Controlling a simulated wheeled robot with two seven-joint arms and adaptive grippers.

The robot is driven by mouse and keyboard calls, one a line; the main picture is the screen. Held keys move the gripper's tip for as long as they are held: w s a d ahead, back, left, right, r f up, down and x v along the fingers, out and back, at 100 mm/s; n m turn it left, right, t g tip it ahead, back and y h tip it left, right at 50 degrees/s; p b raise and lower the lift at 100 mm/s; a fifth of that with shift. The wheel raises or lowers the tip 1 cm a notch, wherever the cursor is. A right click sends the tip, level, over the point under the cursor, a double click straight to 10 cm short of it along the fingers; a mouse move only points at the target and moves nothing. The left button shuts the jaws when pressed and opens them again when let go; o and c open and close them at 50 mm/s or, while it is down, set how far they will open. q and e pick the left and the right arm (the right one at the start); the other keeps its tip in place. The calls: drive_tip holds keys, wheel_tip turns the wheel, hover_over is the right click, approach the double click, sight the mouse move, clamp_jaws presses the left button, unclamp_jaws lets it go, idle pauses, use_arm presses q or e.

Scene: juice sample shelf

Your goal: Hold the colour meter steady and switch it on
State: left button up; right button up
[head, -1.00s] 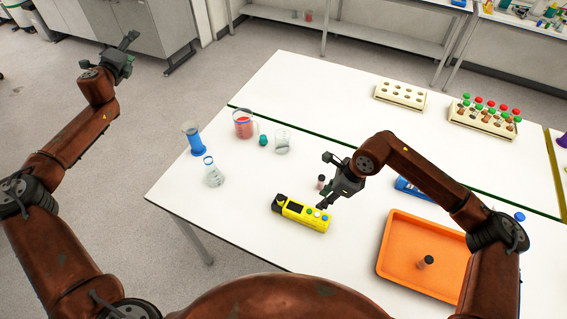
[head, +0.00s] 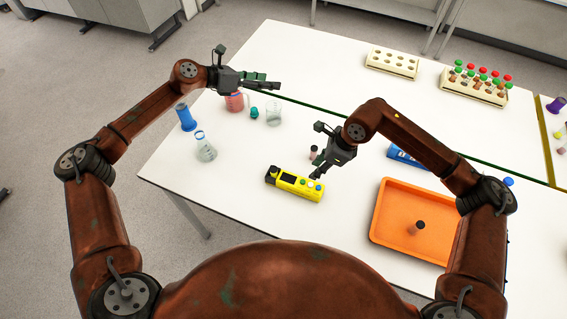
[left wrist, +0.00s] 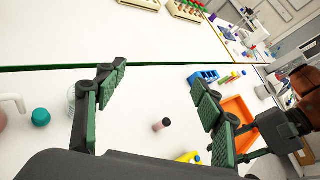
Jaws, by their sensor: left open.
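The yellow colour meter (head: 294,184) lies on the white table in the head view, with a dark screen and several coloured buttons. A corner of the yellow meter (left wrist: 188,158) shows at the lower edge of the left wrist view. My left gripper (head: 277,82) is open and empty, above the table beyond the meter, near the beakers. Its spread fingers fill the middle of the left wrist view (left wrist: 160,105). My right gripper (head: 316,168) is just above the meter's right end. Whether its fingers are open or shut, or touch the meter, I cannot tell.
A small capped vial (head: 313,152) stands behind the meter. An orange tray (head: 380,232) with a vial is at the right. A blue cylinder (head: 186,118), a flask (head: 205,150) and beakers (head: 273,116) stand at the left. Racks (head: 392,66) are at the back.

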use_arm(q)
drive_tip(key=s+d+f+m+g, duration=0.3)
drive_tip(key=s+d+f+m, duration=0.1)
drive_tip(key=s+d+f, duration=0.2)
drive_tip(key=m+g+y, duration=0.4)
drive_tip(key=m+y, duration=0.5)
drive_tip(key=y, duration=0.1)
hover_over(284, 176)
drive_tip(key=f, duration=1.4)
drive_tip(key=shift+d+f, duration=0.25)
drive_tip(key=shift+d, duration=0.1)
drive_tip(key=shift+s+a+f+t+y, duration=0.1)
drive_tip(key=shift+a+f+t+y, duration=0.2)
drive_tip(key=shift+y, duration=0.4)
drive_tip(key=shift+a+f, duration=0.1)
drive_tip(key=shift+f, duration=3.75)
drive_tip(key=shift+c, duration=0.2)
